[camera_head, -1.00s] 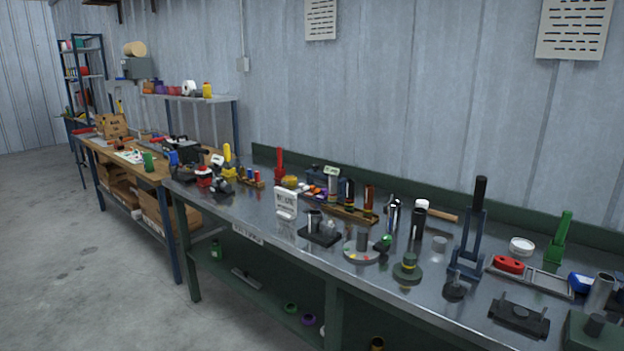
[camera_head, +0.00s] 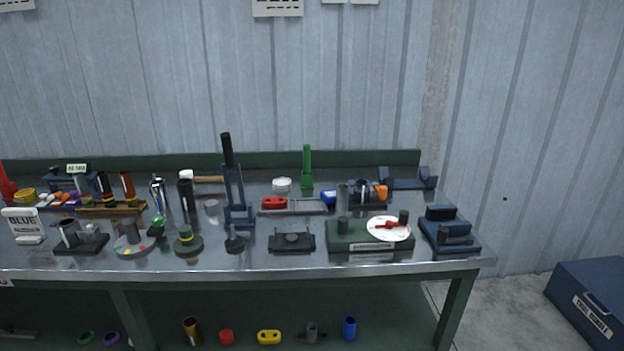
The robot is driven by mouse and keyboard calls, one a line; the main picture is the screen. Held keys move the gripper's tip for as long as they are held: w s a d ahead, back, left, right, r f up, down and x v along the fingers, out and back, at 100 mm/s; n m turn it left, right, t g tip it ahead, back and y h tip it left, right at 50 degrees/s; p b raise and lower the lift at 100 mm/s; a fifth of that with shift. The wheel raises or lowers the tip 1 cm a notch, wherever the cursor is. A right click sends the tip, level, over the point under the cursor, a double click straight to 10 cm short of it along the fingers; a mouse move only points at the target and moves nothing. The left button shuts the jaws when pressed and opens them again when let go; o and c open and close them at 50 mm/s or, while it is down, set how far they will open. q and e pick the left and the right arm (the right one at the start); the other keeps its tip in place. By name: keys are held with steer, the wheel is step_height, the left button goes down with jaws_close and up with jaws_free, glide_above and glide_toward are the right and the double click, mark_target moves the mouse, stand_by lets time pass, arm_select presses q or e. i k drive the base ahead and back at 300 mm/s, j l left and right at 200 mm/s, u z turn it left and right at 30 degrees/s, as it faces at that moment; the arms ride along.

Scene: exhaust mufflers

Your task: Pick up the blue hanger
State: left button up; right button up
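A small blue piece (camera_head: 328,198) lies at the right end of a grey metal tray (camera_head: 305,207) on the metal workbench; it may be the blue hanger, but it is too small to be sure. A red hanger-like piece with holes (camera_head: 274,203) lies at the tray's left end. A similar yellow piece with two holes (camera_head: 269,337) lies on the lower shelf. Neither of my grippers is in view.
The workbench (camera_head: 290,262) is crowded. A tall blue press (camera_head: 235,190), a green upright tool (camera_head: 307,168), a black fixture (camera_head: 291,241) and a green base with a white dial (camera_head: 388,229) stand around the tray. A dark blue chest (camera_head: 590,300) sits on the floor at right.

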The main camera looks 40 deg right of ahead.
mark_target(329, 197)
steer(key=z, duration=1.5)
